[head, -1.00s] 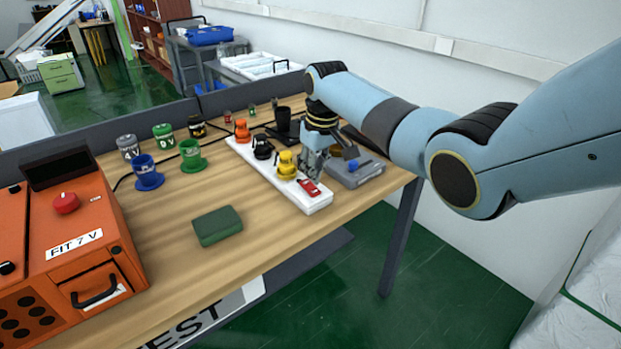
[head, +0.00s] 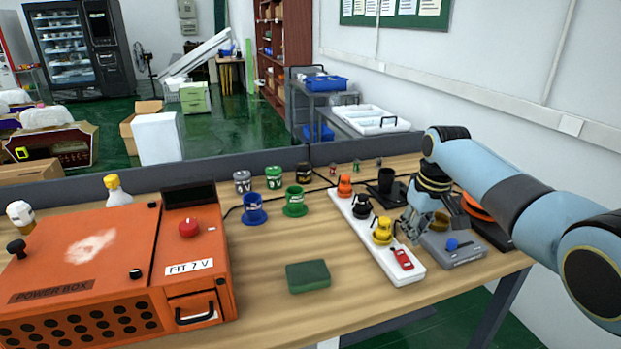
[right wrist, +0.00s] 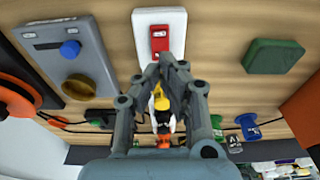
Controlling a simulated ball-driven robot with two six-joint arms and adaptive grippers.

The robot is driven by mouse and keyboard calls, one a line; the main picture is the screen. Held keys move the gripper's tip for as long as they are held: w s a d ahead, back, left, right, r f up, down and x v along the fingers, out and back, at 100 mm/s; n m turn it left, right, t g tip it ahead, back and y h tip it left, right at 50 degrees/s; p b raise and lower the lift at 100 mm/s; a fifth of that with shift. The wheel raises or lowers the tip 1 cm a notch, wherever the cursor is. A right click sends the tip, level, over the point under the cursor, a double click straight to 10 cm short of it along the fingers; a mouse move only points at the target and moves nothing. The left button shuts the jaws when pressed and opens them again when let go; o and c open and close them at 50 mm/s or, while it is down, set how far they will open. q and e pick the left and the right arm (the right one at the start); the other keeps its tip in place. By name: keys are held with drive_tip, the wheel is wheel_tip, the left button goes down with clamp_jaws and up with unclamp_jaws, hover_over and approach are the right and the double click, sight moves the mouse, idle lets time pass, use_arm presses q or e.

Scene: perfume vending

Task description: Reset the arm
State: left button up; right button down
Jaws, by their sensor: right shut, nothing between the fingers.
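My right arm reaches in from the right in the head view. Its gripper (head: 411,232) is shut and empty, low over the right part of the table beside the white power strip (head: 371,240). In the right wrist view the fingertips (right wrist: 165,62) meet just below the red switch (right wrist: 158,38) of the strip. The strip carries an orange plug (head: 345,186), a black plug (head: 362,207) and a yellow plug (head: 382,232). My left gripper is in neither view.
A grey box with a blue knob (head: 452,244) lies right of the gripper. A green block (head: 308,276) lies mid-table. An orange power box (head: 80,262) fills the left. Blue (head: 254,210) and green (head: 295,202) cups stand behind. A dark divider edges the table's back.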

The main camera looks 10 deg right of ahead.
drive_tip(key=s+a+f, duration=0.2)
drive_tip(key=s, duration=0.5)
drive_tip(key=s+a+f, duration=0.1)
drive_tip(key=s+a, duration=0.1)
drive_tip(key=s, duration=0.6)
drive_tip(key=s+a+r+t, duration=0.1)
drive_tip(key=s+a+r, duration=0.15)
drive_tip(key=s, duration=0.45)
drive_tip(key=s+a+r+h, duration=0.1)
drive_tip(key=s+r, duration=0.3)
drive_tip(key=s, duration=0.2)
drive_tip(key=s+a+r+t, duration=0.1)
drive_tip(key=s+r, duration=0.2)
drive_tip(key=s, duration=0.4)
wheel_tip(320, 180, down, 38)
drive_tip(key=s+d+g+b, duration=0.2)
drive_tip(key=b, duration=0.9)
drive_tip(key=s+f+b, duration=0.4)
drive_tip(key=s+f, duration=0.5)
drive_tip(key=f, duration=0.2)
drive_tip(key=s+d+f+b, duration=0.1)
drive_tip(key=s+f+b, duration=0.2)
drive_tip(key=s+f, duration=0.6)
wheel_tip(320, 180, down, 4)
drive_tip(key=shift+s+d+r+m+g+b, duration=0.2)
drive_tip(key=shift+r+m+g+b, duration=0.1)
drive_tip(key=shift+g+b, duration=0.1)
